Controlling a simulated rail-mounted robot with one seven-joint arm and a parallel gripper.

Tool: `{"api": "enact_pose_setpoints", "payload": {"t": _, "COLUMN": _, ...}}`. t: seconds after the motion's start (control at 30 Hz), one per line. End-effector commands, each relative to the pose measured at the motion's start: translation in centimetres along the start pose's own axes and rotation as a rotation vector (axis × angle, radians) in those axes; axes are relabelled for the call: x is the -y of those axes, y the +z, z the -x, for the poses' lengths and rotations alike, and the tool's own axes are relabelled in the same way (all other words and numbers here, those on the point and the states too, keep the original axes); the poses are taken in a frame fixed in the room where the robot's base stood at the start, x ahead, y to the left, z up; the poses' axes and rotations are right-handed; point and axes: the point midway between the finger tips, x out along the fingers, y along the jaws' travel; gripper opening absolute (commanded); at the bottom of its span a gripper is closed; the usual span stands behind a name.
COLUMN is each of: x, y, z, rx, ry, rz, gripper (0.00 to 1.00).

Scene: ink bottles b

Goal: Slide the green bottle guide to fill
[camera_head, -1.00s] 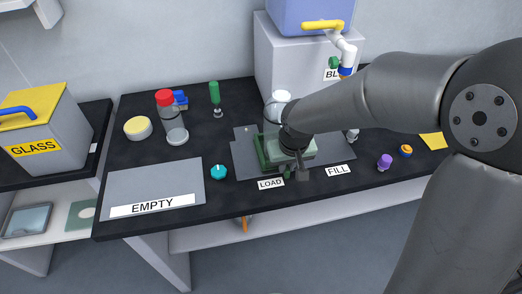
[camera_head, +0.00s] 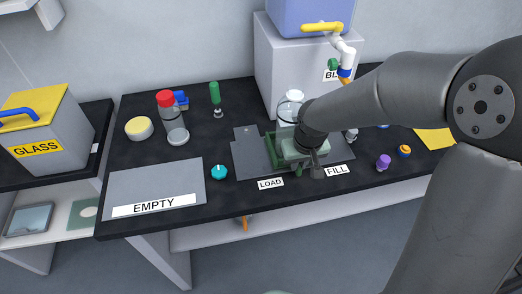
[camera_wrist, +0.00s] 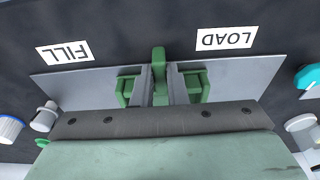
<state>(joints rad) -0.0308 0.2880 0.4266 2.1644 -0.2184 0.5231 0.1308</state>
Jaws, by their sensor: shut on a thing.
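The green bottle guide (camera_head: 270,152) sits on the grey track plate (camera_head: 246,153), partly hidden behind my gripper and arm. A clear bottle (camera_head: 289,107) stands upright at the guide. In the head view, the guide is between the LOAD label (camera_head: 271,184) and the FILL label (camera_head: 337,171). My gripper (camera_head: 316,170) is low at its front side. In the wrist view, my gripper (camera_wrist: 160,90) is shut on the guide's upright green handle (camera_wrist: 158,62), with a finger on each side. The FILL label (camera_wrist: 65,52) and LOAD label (camera_wrist: 226,39) appear upside down there.
A blue tank (camera_head: 300,12) with a yellow-handled tap (camera_head: 323,26) stands on a white block behind. Left are a red-capped bottle (camera_head: 169,112), a green-handled tool (camera_head: 215,95), a teal knob (camera_head: 219,172) and the EMPTY mat (camera_head: 150,180). Purple and orange caps lie right.

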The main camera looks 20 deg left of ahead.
Motion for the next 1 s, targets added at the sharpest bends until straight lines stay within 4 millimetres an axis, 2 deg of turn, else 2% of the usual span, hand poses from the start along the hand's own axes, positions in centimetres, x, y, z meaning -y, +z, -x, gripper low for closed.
{"api": "enact_pose_setpoints", "payload": {"t": 0.33, "x": -0.2, "y": 0.0, "z": 0.0, "rx": -0.001, "ry": 0.0, "rz": -0.002, "gripper": 0.0}}
{"api": "enact_pose_setpoints", "payload": {"t": 1.0, "x": -2.9, "y": -0.1, "z": 0.1, "rx": -0.001, "ry": 0.0, "rz": -0.001, "gripper": 0.0}}
